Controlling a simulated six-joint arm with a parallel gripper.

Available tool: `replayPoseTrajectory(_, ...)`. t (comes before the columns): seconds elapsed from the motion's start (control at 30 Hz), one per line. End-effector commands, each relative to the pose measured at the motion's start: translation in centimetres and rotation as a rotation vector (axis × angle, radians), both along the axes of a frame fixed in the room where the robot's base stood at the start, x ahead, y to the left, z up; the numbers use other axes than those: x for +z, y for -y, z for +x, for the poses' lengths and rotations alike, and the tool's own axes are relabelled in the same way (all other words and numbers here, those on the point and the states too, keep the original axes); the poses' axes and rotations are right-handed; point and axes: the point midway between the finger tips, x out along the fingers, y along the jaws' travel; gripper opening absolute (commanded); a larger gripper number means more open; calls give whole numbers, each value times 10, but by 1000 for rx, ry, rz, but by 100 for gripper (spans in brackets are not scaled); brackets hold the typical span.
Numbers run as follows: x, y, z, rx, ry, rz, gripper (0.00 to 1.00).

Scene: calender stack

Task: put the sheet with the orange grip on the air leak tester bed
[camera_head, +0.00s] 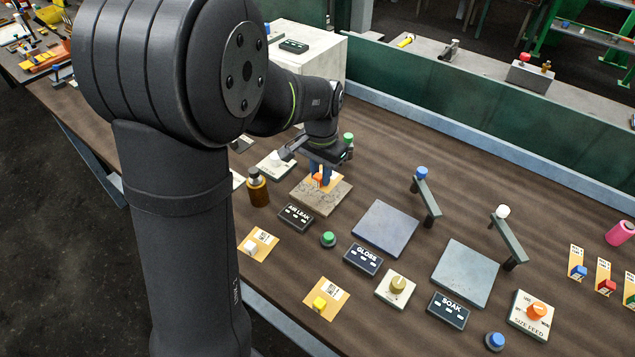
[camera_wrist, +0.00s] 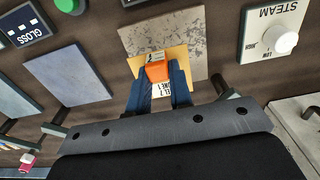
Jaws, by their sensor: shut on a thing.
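The sheet with the orange grip is a tan card with printed text; its orange grip (camera_head: 319,178) also shows in the wrist view (camera_wrist: 158,71). My gripper (camera_wrist: 157,78), with blue fingers, is shut on the orange grip. The air leak tester bed (camera_head: 324,200) is a mottled grey-beige square behind the AIR LEAK label (camera_head: 296,216). In the wrist view the sheet (camera_wrist: 136,65) overlaps the near part of the bed (camera_wrist: 183,34). I cannot tell whether the sheet touches the bed. My fingers hide part of the sheet.
The gloss bed (camera_head: 386,228) and soak bed (camera_head: 466,273) lie to the right, with raised arms behind them. Sheets with a white grip (camera_head: 252,246) and a yellow grip (camera_head: 320,304) lie in front. A brown bottle (camera_head: 258,188) stands left of the bed. A steam dial (camera_wrist: 284,40) is nearby.

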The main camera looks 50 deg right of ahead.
Motion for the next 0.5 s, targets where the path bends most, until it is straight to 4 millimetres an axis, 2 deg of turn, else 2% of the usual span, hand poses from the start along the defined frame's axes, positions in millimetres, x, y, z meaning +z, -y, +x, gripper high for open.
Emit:
replayPoseTrajectory(0.17,-8,1,10,0,0,0,0)
replayPoseTrajectory(0.4,-39,1,9,-1,-1,3,0)
replayPoseTrajectory(0.5,-46,1,9,-1,0,1,0)
